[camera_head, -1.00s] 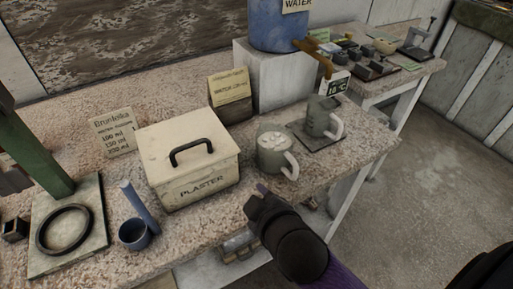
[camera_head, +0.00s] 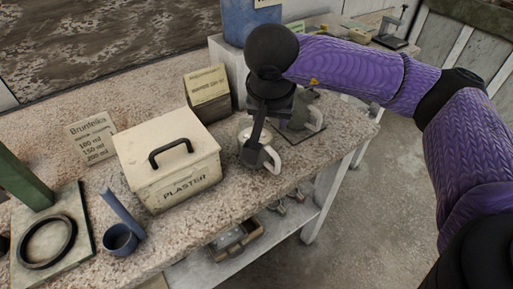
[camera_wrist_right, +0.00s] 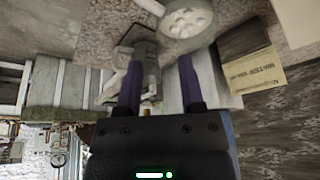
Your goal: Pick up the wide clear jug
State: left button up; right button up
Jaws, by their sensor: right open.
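A wide, see-through grey jug (camera_head: 246,155) with a pale handle stands on the bench right of the plaster box. My right gripper partly hides it in the head view. In the right wrist view the jug (camera_wrist_right: 188,22) shows white lumpy contents, just beyond the fingertips. A second, narrower grey jug (camera_head: 302,118) stands behind it on a dark plate, partly covered by my arm. My right gripper (camera_head: 256,140) points down over the near jug, open and empty. Its two fingers (camera_wrist_right: 159,62) are apart in the wrist view. My left gripper is not in view.
A cream plaster box (camera_head: 168,160) with a black handle stands left of the jug. A label block (camera_head: 208,93) and a blue container (camera_head: 252,24) are behind. A small blue cup (camera_head: 120,239) is at the front left. Bare bench lies before the jug.

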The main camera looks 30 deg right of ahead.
jog(key=b+x, duration=0.1)
jog(key=x, duration=0.2)
jog(key=b+x, duration=0.1)
jog(key=x, duration=0.2)
jog(key=b+x, duration=0.1)
jog(key=x, duration=0.2)
jog(key=shift+w+d+f, duration=0.15)
jog(key=shift+d, duration=0.2)
jog(key=shift+w+f, duration=0.1)
jog(key=shift+f, duration=0.1)
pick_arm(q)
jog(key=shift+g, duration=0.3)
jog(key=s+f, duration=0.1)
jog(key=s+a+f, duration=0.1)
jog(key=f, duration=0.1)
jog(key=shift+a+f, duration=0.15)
pick_arm(e)
jog(key=shift+r, duration=0.1)
grip_shut()
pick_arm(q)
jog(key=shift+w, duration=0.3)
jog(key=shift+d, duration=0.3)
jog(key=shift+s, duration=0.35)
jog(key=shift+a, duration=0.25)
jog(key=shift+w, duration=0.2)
